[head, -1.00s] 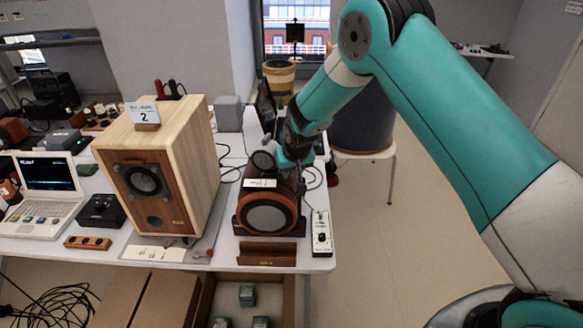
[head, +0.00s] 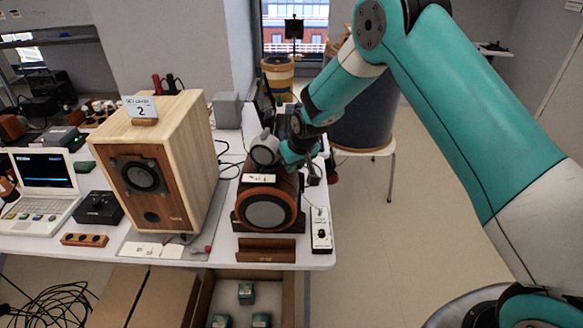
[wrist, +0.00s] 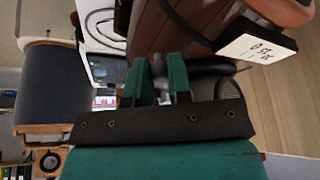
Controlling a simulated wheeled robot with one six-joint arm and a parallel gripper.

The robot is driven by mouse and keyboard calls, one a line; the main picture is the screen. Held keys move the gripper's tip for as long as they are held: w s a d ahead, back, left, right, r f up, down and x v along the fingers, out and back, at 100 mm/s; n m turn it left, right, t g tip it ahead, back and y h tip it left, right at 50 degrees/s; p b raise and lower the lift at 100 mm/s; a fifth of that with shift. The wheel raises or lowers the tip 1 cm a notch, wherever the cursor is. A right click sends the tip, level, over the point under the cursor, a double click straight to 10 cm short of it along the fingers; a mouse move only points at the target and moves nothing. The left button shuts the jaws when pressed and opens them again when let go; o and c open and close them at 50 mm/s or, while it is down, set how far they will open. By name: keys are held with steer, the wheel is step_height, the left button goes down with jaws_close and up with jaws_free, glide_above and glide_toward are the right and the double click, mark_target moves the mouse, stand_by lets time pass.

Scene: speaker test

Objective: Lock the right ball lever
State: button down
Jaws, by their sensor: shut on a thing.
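A round-fronted wooden speaker (head: 240,219) sits in a dark cradle near the table's right front edge, with a white label on top. In the wrist view its brown body (wrist: 178,30) fills the upper middle, with a dark strap and the label (wrist: 256,47) at right. My gripper (head: 288,158) is at the far right side of this speaker. In the wrist view my gripper (wrist: 157,76) has its two teal fingers closed on a small greyish part, likely the ball lever (wrist: 158,64). The fingers mostly hide it, so its locked or unlocked position cannot be told.
A tall wooden speaker (head: 193,150) marked 2 stands at left. A small white switch box (head: 321,230) and a wooden stand (head: 266,250) lie at the front edge. A laptop (head: 42,188) is far left. Floor at right is clear.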

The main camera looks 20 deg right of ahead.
steer(key=n+b, duration=0.1)
steer(key=d+n+y, duration=0.1)
steer(key=shift+w+d+f+n+b, duration=0.15)
steer(key=shift+w+n+b, duration=0.1)
steer(key=shift+n+b, duration=0.15)
steer(key=shift+w+d+n+g+y+b, duration=0.4)
steer(key=shift+n+b, duration=0.3)
steer(key=shift+n, duration=0.8)
steer(key=shift+w+d+n+g+y+b, duration=0.35)
steer(key=shift+w+n+g+b, duration=0.25)
steer(key=shift+n, duration=0.9)
steer(key=shift+w+d+n+g+y+b, duration=0.4)
steer(key=shift+n+b, duration=0.35)
steer(key=shift+n, duration=0.75)
steer(key=shift+r, duration=0.2)
steer(key=c, duration=1.3)
jaws_free()
